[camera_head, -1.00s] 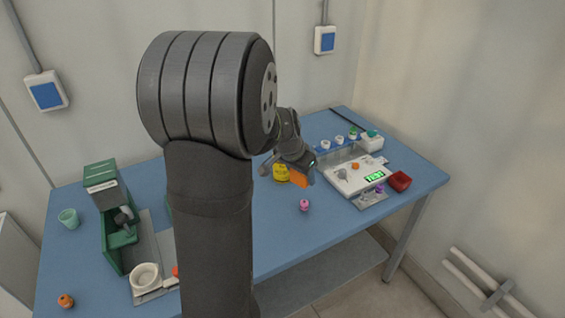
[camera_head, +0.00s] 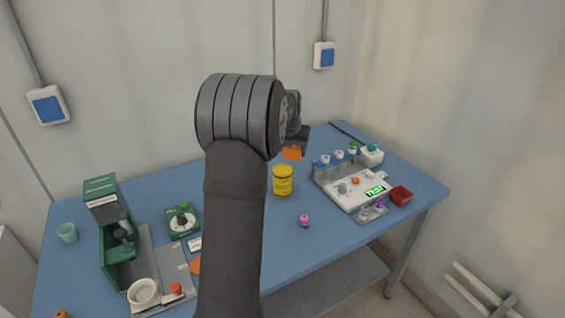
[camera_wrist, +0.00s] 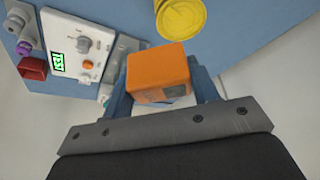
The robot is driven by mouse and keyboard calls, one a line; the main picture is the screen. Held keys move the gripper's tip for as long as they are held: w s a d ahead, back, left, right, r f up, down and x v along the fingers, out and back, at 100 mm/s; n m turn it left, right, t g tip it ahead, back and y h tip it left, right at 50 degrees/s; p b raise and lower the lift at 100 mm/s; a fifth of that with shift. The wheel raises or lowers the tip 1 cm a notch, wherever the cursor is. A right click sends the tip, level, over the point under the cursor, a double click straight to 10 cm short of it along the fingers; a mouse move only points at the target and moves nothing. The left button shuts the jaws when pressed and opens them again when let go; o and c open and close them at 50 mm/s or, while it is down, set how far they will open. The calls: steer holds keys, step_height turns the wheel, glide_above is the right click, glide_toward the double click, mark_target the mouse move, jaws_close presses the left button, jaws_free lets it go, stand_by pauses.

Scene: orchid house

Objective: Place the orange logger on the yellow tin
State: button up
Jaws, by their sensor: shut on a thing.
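The orange logger (camera_head: 292,153) is a small orange box with a small grey display, held between the jaws of my gripper (camera_head: 296,144). In the wrist view the logger (camera_wrist: 160,72) sits between the two blue-grey fingers of my gripper (camera_wrist: 160,88). The yellow tin (camera_head: 283,181) stands upright on the blue table, below the logger and slightly left of it in the head view. In the wrist view the tin (camera_wrist: 180,18) shows at the top edge, partly cut off. The logger is apart from the tin and held above the table.
A white scale (camera_head: 352,188) with a green display and a red box (camera_head: 400,195) stand to the right. A pink small object (camera_head: 304,221) lies in front of the tin. A green microscope-like stand (camera_head: 117,240) and a white mortar (camera_head: 144,292) are at the left.

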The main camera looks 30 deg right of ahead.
mark_target(284, 167)
steer(key=w+f, duration=0.1)
steer(key=w+a, duration=0.1)
steer(key=w+f, duration=0.1)
steer(key=w, duration=0.1)
steer(key=shift+a+f, duration=0.35)
steer(key=shift+f, duration=1.9)
steer(key=shift+f, duration=0.15)
steer(key=o, duration=1)
steer(key=v, duration=1.2)
